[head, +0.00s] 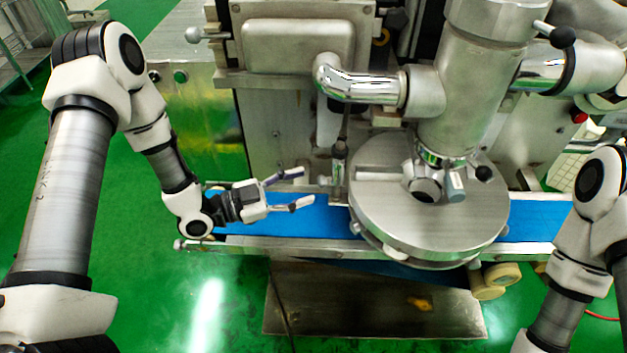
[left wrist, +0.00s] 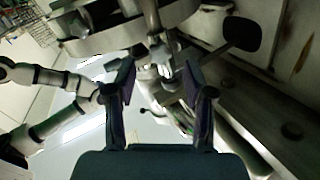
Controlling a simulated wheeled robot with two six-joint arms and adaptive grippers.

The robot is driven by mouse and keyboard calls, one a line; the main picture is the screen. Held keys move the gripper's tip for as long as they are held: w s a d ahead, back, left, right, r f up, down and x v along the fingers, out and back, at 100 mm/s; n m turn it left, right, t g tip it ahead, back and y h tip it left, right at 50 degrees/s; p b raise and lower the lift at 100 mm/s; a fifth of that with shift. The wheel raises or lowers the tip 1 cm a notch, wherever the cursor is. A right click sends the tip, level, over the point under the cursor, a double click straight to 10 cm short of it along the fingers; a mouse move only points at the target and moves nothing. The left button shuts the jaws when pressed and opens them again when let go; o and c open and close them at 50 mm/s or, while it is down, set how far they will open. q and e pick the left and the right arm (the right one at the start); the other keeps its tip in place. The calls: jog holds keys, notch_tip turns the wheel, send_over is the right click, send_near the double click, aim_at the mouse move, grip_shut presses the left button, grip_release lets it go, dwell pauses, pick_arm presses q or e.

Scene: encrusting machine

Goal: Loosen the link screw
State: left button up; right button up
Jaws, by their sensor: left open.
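My left gripper (head: 307,188) is open, over the blue belt at the left of the round metal disc. Its fingers point right, and nothing is between them in the head view. A small upright metal post with a dark knob (head: 339,150) stands just beyond the fingertips. It may carry the link screw, but I cannot tell for certain. In the left wrist view the two dark fingers of my left gripper (left wrist: 158,82) are apart, with small metal fittings (left wrist: 162,56) beyond the gap. My right arm shows at the right edge of the head view, but its gripper is out of sight.
The round metal disc (head: 400,222) overhangs the blue belt (head: 300,221). A bent chrome pipe (head: 358,86) and a thick metal column (head: 470,85) rise above it. A metal rail (head: 300,245) runs along the belt's front.

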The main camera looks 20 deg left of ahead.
aim_at(318, 182)
pick_arm(q)
jog(key=x, duration=0.3)
jog(key=shift+d, duration=0.15)
jog(key=shift+w+d, duration=0.1)
jog(key=shift+a, duration=0.25)
jog(key=shift+d, duration=0.1)
grip_shut()
